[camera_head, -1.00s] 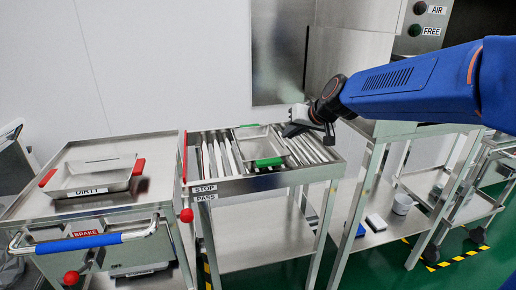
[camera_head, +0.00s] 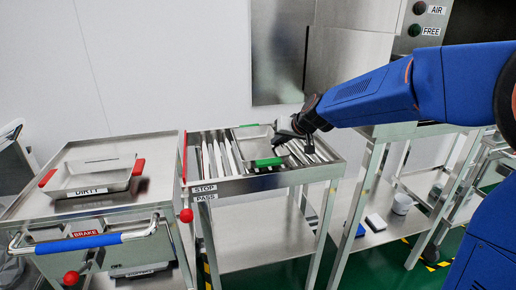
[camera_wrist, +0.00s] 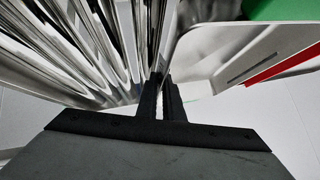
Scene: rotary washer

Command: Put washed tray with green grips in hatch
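The metal tray (camera_head: 254,143) with green grips lies on the roller rack. Its near green grip (camera_head: 269,162) and far green grip (camera_head: 248,126) both show. My gripper (camera_head: 283,138) is at the tray's right rim, low over the rollers. In the wrist view, the fingers (camera_wrist: 161,82) are close together with a narrow gap, their tips at the tray's rim (camera_wrist: 179,40). I cannot tell whether they clamp the rim. A green grip (camera_wrist: 280,9) shows at the top right there. No hatch can be made out for certain.
A tray with red grips (camera_head: 92,176) stands on the DIRTY cart (camera_head: 30,208) at left. The roller rack (camera_head: 325,170) has a red lever (camera_head: 186,214) by its STOP/PASS label. A steel table (camera_head: 350,225) with small items on its lower shelf stands at right.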

